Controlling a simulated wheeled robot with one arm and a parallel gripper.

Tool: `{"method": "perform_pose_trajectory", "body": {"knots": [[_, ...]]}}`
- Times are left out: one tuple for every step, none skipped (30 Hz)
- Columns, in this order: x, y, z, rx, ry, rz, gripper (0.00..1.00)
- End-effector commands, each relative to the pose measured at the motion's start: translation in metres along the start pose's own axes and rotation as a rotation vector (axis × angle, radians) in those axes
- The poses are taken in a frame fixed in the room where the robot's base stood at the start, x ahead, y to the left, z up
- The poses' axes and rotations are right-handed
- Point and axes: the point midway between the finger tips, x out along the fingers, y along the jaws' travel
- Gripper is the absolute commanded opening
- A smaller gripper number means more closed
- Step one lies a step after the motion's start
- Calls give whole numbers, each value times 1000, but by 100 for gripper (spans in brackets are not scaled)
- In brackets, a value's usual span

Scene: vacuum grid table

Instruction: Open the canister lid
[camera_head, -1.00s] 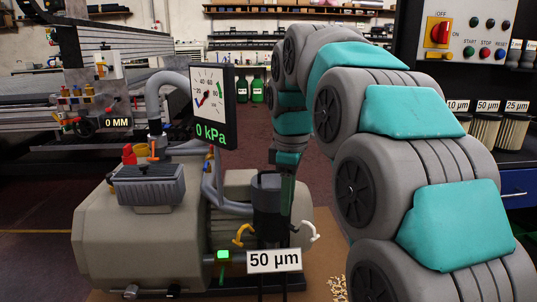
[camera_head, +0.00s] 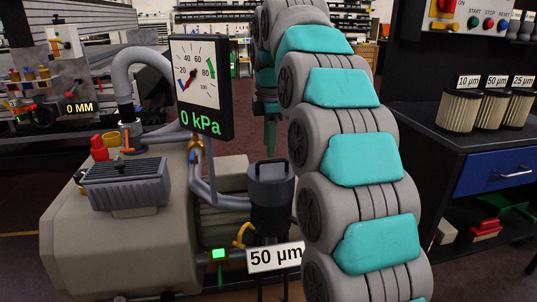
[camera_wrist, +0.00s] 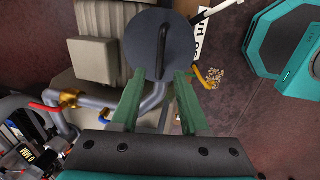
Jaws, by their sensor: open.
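The black canister (camera_head: 270,212) stands in front of the pump, with its round lid (camera_head: 271,174) on top. The lid carries a raised bar handle (camera_head: 271,164). In the wrist view the lid (camera_wrist: 145,45) is a dark disc with the handle (camera_wrist: 163,45) across it. A yellow clamp (camera_head: 243,235) sticks out at the canister's side and also shows in the wrist view (camera_wrist: 207,78).
The pump (camera_head: 125,240) is left of the canister, with a gauge (camera_head: 202,85) reading 0 kPa above. A 50 µm label (camera_head: 275,256) hangs at the canister's front. Filters (camera_head: 490,108) stand on the right bench. My arm blocks the canister's right side.

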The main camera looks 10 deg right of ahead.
Motion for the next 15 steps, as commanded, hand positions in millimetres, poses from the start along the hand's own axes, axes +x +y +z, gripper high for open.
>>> {"method": "perform_pose_trajectory", "body": {"knots": [[7,-1,0,0,0,-4,45],[10,-1,0,0,0,-3,45],[15,-1,0,0,0,-2,45],[18,-1,0,0,0,-3,45],[21,-1,0,1,0,-3,45],[25,-1,0,1,0,-2,45],[28,-1,0,1,0,-2,45],[31,-1,0,1,0,-1,45],[33,-1,0,1,0,-1,45],[35,-1,0,1,0,-1,45],[36,-1,0,1,0,-1,45],[38,-1,0,1,0,0,45],[38,-1,0,1,0,0,45],[39,-1,0,1,0,0,45],[39,-1,0,1,0,1,45]]}}
